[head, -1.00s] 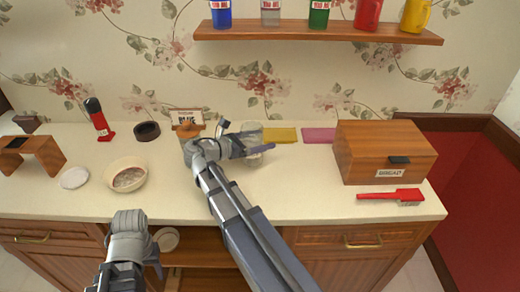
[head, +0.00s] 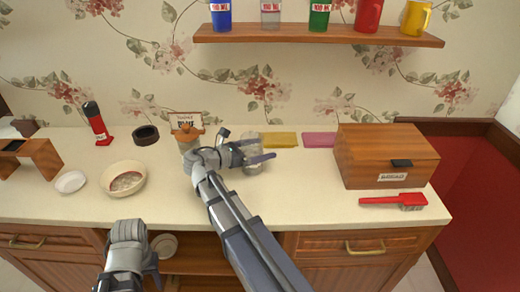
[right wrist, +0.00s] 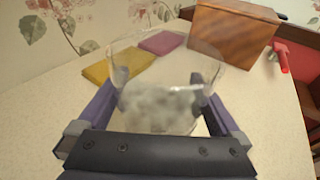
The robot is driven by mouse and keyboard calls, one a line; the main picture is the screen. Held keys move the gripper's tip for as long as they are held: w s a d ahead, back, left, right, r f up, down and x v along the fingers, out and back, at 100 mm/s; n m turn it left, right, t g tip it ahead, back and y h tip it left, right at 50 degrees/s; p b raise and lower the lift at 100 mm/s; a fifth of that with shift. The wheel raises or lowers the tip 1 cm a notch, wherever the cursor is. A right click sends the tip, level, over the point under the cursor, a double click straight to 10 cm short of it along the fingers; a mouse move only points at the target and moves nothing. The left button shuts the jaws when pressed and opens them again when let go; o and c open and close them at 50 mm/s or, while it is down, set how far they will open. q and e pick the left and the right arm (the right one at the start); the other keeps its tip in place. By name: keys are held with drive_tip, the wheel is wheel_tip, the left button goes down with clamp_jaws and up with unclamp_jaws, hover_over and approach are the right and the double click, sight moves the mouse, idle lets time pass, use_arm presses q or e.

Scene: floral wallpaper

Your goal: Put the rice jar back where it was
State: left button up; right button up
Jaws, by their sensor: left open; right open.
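A clear glass jar with whitish, grainy contents, likely the rice jar, stands upright on the counter in the head view (head: 252,167). It fills the middle of the right wrist view (right wrist: 160,108), between the fingers. My right gripper (head: 262,150) is open around the jar, with one finger on each side; whether either finger touches it I cannot tell. Its fingers also show in the right wrist view (right wrist: 160,105). My left gripper (head: 153,272) is open and empty, low in front of the counter. A jar with a brown lid (head: 187,133) stands before a printed card (head: 186,119), partly hidden by my right arm.

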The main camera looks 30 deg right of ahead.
drive_tip(key=p+v, duration=0.2)
drive_tip(key=v, duration=1)
